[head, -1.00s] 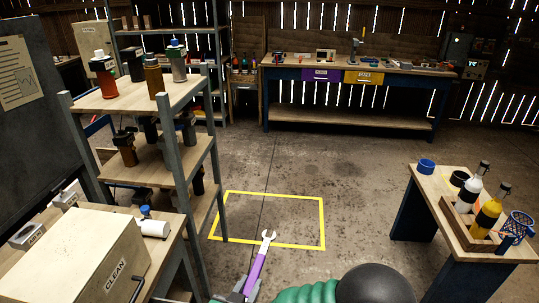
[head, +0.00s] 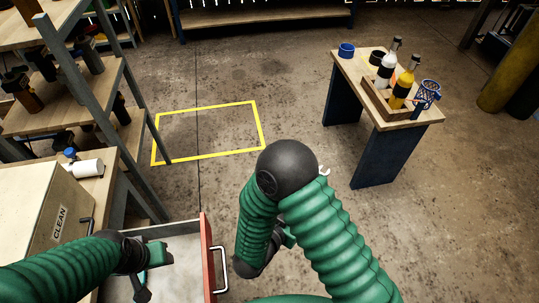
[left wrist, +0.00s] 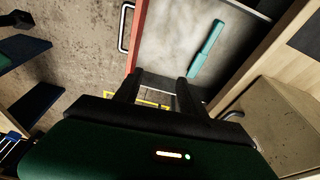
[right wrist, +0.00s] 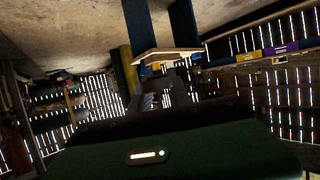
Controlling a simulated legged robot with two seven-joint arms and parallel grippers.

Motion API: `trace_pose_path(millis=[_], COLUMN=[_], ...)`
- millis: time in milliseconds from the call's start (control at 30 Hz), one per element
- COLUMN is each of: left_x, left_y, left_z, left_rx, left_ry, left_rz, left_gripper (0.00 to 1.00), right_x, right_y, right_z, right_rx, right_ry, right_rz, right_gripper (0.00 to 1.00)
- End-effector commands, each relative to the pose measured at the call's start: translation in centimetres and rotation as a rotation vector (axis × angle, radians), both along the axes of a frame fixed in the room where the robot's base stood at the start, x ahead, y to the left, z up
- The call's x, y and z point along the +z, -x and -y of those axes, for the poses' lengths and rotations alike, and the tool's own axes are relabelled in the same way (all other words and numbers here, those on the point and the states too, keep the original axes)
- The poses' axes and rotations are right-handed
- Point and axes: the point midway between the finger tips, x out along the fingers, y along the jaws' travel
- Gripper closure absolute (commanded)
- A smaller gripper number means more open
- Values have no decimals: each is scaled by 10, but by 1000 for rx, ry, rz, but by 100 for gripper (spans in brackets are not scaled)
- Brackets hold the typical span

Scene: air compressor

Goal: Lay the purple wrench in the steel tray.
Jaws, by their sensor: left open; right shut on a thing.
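Only the wrench's pale jaw end (head: 324,171) shows, beside my black elbow joint. My left gripper (head: 150,272) is open and empty over an open drawer with a grey interior and red front (head: 207,255). It also shows in the left wrist view (left wrist: 157,90). A teal bar-like tool (left wrist: 207,48) lies inside the drawer. I cannot identify a separate steel tray.
A beige box marked CLEAN (head: 40,215) and a white cylinder (head: 86,168) stand left of the drawer. Shelving (head: 72,85) is behind them. A small table (head: 400,112) with bottles in a wooden caddy stands right. The yellow-outlined floor (head: 205,132) is clear.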

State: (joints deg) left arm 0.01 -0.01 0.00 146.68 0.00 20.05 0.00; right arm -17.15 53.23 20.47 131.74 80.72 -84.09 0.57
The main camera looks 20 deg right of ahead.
Motion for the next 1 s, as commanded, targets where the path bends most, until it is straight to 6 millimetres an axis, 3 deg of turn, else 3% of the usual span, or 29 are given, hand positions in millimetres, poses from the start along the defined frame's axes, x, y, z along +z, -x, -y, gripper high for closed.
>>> trace_pose_path(millis=[133, 400, 600, 833, 1000], left_x=[0, 0, 0, 3, 21], left_y=[0, 0, 0, -8, -62], left_z=[0, 0, 0, 4, 34], left_rx=[0, 0, 0, 2, 24], left_ry=[0, 0, 0, 4, 23], left_rz=[0, 0, 0, -5, -46], left_gripper=[52, 52, 52, 52, 52], right_x=[3, 13, 18, 19, 19], right_y=[-5, -24, -35, -38, -38], right_z=[-26, -114, -160, -177, -178], right_rx=[155, 699, 979, 1083, 1083], right_ry=[3, 3, 2, 1, 0], right_rz=[-2, -2, -2, -4, -4], right_gripper=[100, 100, 100, 100, 100])
